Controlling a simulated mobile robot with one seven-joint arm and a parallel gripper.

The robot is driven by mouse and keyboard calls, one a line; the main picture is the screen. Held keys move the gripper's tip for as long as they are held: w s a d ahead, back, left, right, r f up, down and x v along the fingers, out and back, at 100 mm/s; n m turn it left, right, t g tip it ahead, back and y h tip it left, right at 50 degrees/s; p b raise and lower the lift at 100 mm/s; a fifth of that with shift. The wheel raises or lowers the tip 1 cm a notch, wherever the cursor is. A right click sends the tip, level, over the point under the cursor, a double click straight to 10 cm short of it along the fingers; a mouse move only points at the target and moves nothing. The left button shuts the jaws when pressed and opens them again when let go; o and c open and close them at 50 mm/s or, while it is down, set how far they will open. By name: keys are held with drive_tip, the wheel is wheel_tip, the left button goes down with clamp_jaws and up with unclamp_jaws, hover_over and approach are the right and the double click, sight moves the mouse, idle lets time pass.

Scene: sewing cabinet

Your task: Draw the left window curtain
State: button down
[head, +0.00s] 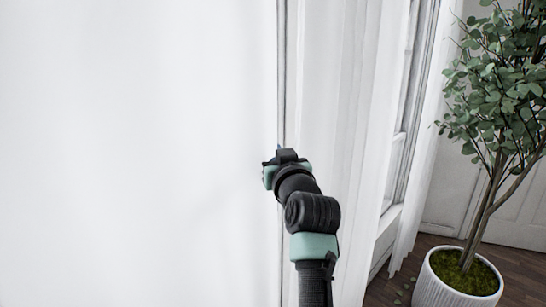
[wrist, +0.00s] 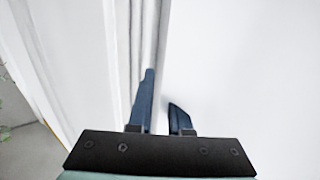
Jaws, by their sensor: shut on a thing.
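A large, smooth white surface (head: 140,150) fills the left half of the head view, and the right side of the wrist view; I cannot tell if it is a curtain or a panel. Pleated white curtain fabric (head: 345,100) hangs to the right of its edge, beside the window (head: 405,110). My gripper (head: 280,149) is at that edge, mid-height in the head view. In the wrist view its two blue fingers (wrist: 162,105) straddle the edge; the right finger's tip is partly hidden by the white surface. The gripper is shut on this edge.
A tree in a white ribbed pot (head: 430,287) stands on the dark wooden floor (head: 385,290) at the right. A thin grey vertical strip (wrist: 151,45) runs between the smooth surface and the pleated fabric. White panelling (head: 515,215) is behind the tree.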

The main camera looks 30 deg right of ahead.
drive_tip(key=shift+s+d+r, duration=0.1)
drive_tip(key=shift+d, duration=0.15)
drive_tip(key=c, duration=1.2)
unclamp_jaws()
drive_tip(key=o, duration=0.4)
drive_tip(key=shift+d, duration=0.1)
drive_tip(key=shift+c, duration=0.2)
drive_tip(key=b+v, duration=0.3)
drive_tip(key=v, duration=1)
